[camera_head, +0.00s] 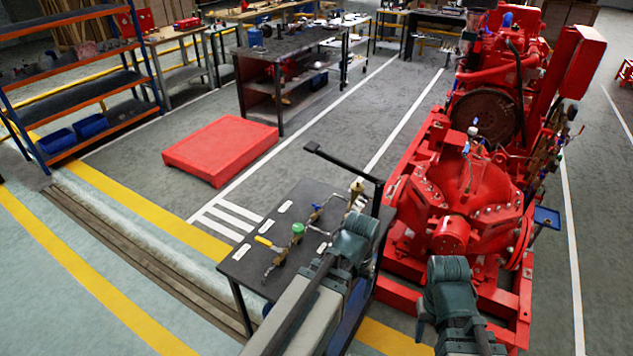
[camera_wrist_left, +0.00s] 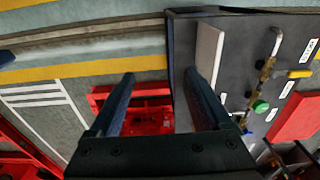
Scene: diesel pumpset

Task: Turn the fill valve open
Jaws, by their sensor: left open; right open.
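On the dark table (camera_head: 290,195) stands pipework with a yellow-handled valve (camera_head: 264,241) and a green-knobbed valve (camera_head: 297,229); the label text is too small to tell which is the fill valve. In the left wrist view the yellow handle (camera_wrist_left: 300,74) and green knob (camera_wrist_left: 261,107) are at the right, outside the jaws. My left gripper (camera_wrist_left: 158,85) is open and empty, its fingers apart over the red floor frame and the table's edge. In the head view my left wrist covers the table's front right part, and its fingers are not distinct. My right arm shows at the lower right; its fingers cannot be seen.
The red pumpset (camera_head: 465,200) stands close on the right of the table. A black bar (camera_head: 345,165) rises behind the table. A red platform (camera_head: 222,148) lies on the floor behind, and a shelf rack (camera_head: 90,75) stands at the left. The floor left of the table is clear.

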